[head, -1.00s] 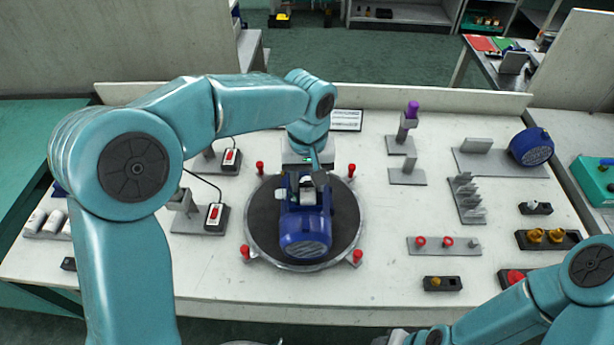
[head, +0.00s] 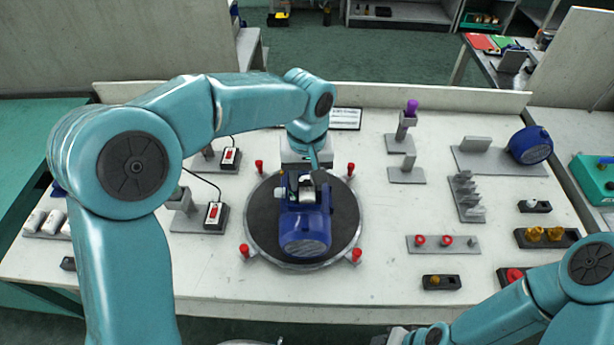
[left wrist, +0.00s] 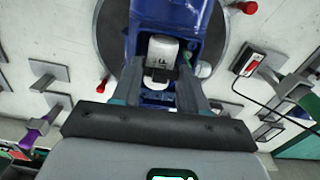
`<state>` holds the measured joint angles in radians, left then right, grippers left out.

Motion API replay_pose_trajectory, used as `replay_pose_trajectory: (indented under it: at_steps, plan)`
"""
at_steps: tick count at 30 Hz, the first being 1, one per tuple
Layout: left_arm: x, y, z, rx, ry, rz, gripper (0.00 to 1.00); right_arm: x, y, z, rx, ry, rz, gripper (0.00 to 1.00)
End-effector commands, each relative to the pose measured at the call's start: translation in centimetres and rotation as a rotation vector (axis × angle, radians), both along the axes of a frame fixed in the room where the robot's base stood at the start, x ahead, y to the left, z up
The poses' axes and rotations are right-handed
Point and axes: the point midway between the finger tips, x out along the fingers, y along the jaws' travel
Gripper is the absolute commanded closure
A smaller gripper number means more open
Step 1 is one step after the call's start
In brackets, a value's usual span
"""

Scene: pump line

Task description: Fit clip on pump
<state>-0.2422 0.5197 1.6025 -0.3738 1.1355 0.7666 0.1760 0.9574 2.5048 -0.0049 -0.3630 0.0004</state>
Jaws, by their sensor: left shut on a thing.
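The blue pump (head: 304,230) lies on the dark round turntable (head: 262,215) in the middle of the bench. A pale cylindrical part (left wrist: 162,48) shows on the pump in the left wrist view. My left gripper (head: 314,180) is over the far end of the pump. In the left wrist view its two fingers (left wrist: 160,82) point at the pump, one on each side of a small dark piece (left wrist: 158,73), which seems to be the clip. The gripper is shut on it. I cannot tell whether the clip touches the pump.
Red knobs (head: 244,250) stand around the turntable. Two red-switch boxes (head: 214,214) with a cable are to its left. On the right are a grey rack (head: 467,195), a plate with red rings (head: 443,244) and another blue pump body (head: 531,145). Bare bench lies between turntable and racks.

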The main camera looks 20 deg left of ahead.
Motion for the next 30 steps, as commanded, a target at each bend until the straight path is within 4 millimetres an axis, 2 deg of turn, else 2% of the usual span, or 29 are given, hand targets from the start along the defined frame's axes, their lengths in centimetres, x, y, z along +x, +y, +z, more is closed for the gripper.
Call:
replay_pose_trajectory:
  at_steps: [15, 16, 18, 30]
  plan:
    - [0.0, 0.0, -0.67, 0.0, 0.0, 0.0, 0.85, 0.0, 0.01, -0.49, 0.0, 0.0, 0.0, 0.57]
    - [0.01, 0.0, -0.6, 0.0, 0.0, 0.0, 0.47, 0.0, 0.0, -0.42, 0.0, 0.0, 0.0, 0.57]
    - [0.0, 0.0, -0.59, 0.0, 0.0, 0.0, 0.27, 0.0, 0.0, -0.41, 0.0, 0.0, 0.0, 0.57]
    - [0.0, 0.0, -0.05, 0.0, 0.0, 0.0, 0.27, 0.0, 0.01, 0.04, 0.0, 0.0, 0.0, 0.57]
